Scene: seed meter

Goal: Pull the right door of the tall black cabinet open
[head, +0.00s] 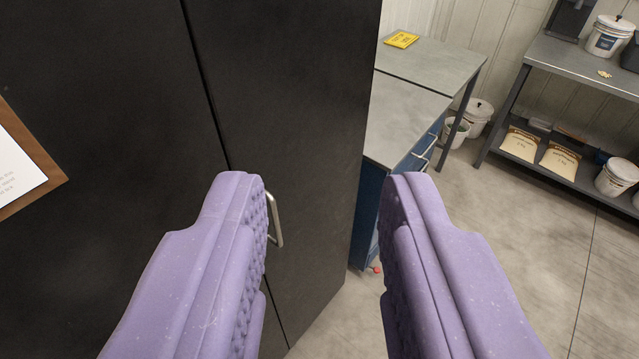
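The tall black cabinet fills the left half of the head view. Its right door (290,90) is shut, with a thin seam between it and the left door (100,90). A metal bar handle (275,220) stands on the right door close to the seam. My gripper (325,190) has two purple padded fingers spread wide apart, with nothing between them. The left finger overlaps the view of the handle and hides part of it. I cannot tell whether that finger touches the handle or the door.
A framed sheet (20,165) is on the left door. A blue drawer unit (400,130) and a grey table (435,60) stand just right of the cabinet. A metal shelf (585,70) with bags and buckets is further right. The floor (510,230) between is clear.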

